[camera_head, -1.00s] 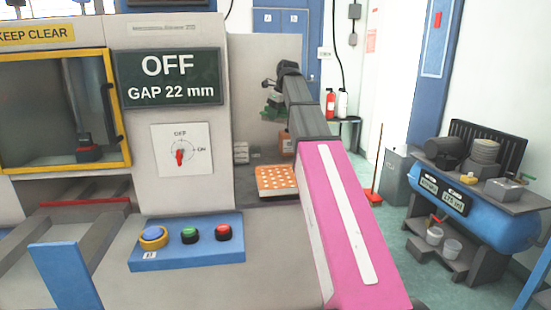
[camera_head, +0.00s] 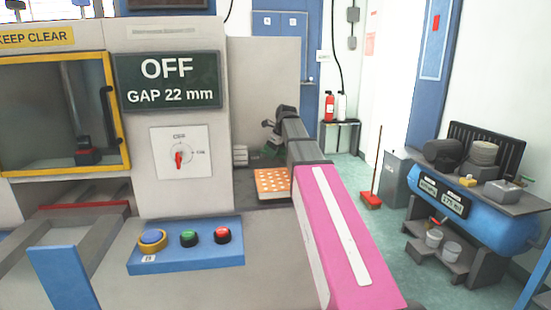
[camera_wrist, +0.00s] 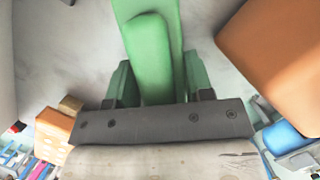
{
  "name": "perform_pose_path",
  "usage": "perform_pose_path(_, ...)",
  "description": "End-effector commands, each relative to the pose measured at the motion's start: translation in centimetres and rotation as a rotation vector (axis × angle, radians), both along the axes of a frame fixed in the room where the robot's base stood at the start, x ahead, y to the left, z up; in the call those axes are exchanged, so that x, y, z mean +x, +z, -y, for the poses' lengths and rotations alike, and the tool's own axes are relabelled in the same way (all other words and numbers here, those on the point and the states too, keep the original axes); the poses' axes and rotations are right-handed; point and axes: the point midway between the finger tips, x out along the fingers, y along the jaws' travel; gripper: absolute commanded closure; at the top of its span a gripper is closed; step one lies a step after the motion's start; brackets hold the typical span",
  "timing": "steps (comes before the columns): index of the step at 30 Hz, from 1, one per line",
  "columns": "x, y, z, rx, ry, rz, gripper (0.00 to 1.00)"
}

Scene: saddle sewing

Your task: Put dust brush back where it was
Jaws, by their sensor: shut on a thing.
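The dust brush (camera_wrist: 151,60) appears in the wrist view as a long green piece between the jaws; its far end runs out of the picture's top. My gripper (camera_wrist: 160,82) is shut on it. In the head view my gripper (camera_head: 271,148) is at the far end of my arm, in the recess beside the machine, above and behind the orange dotted board (camera_head: 273,181).
A large orange surface (camera_wrist: 278,48) is close on the right in the wrist view. The machine cabinet (camera_head: 181,120) stands left of my arm. A blue button panel (camera_head: 186,245) is in front. A red-based broom (camera_head: 371,199) and blue tank (camera_head: 465,210) stand right.

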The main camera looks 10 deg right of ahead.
Motion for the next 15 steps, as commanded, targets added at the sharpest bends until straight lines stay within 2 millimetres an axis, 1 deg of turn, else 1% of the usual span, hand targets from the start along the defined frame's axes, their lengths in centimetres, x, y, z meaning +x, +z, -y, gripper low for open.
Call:
perform_pose_path(1, -0.1, -0.8, 0.0, 0.0, 0.0, -0.001, 0.82)
perform_pose_path(4, -0.1, -1.9, 0.0, 0.0, -0.001, -0.002, 0.82)
perform_pose_path(14, 0.0, -2.1, 0.0, 0.0, 0.0, 0.0, 0.82)
perform_pose_path(15, 0.0, -2.2, 0.0, 0.0, 0.0, 0.0, 0.49)
